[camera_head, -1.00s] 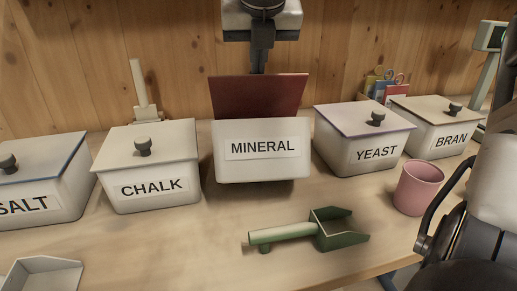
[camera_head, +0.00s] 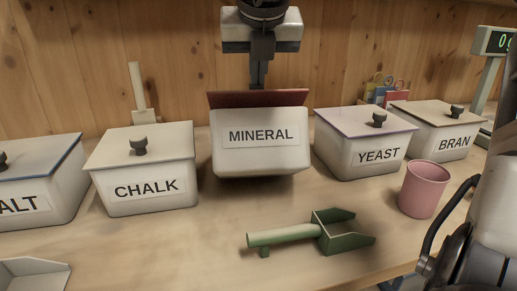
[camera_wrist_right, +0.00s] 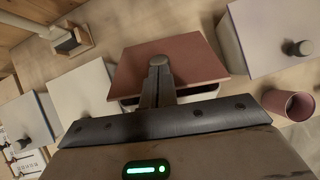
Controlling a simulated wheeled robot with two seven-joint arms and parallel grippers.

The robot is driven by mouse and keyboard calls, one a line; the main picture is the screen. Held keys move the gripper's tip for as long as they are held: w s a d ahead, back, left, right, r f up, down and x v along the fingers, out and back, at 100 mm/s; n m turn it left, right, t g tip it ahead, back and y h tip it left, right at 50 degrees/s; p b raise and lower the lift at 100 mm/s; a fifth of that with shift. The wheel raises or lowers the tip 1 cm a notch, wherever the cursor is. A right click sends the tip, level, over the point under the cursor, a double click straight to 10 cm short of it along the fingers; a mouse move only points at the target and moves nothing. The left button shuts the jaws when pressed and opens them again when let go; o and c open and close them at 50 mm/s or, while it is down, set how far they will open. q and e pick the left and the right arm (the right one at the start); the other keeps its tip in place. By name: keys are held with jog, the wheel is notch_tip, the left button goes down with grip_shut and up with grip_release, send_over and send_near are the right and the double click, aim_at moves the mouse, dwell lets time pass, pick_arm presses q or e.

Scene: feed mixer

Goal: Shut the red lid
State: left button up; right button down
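The red lid (camera_head: 258,98) belongs to the white MINERAL bin (camera_head: 261,160). In the head view it shows as a thin dark red band behind the bin's top edge, still tilted up. My right gripper (camera_head: 258,84) hangs over the bin, at the lid's back side. Its narrow fingers (camera_wrist_right: 158,80) are together, with the tips at or close to the knob; whether they touch is unclear. My left gripper is out of view.
Closed SALT (camera_head: 35,205), CHALK (camera_head: 146,187) and YEAST (camera_head: 377,156) bins stand beside it, with the BRAN bin (camera_head: 440,145) at right. A green scoop (camera_head: 335,240) and a pink cup (camera_head: 423,190) are in front.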

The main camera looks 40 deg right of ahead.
jog(key=shift+f+b, duration=0.9)
jog(key=shift+r+p, duration=2.2)
jog(key=shift+r, duration=1.15)
jog(key=shift+f, duration=0.2)
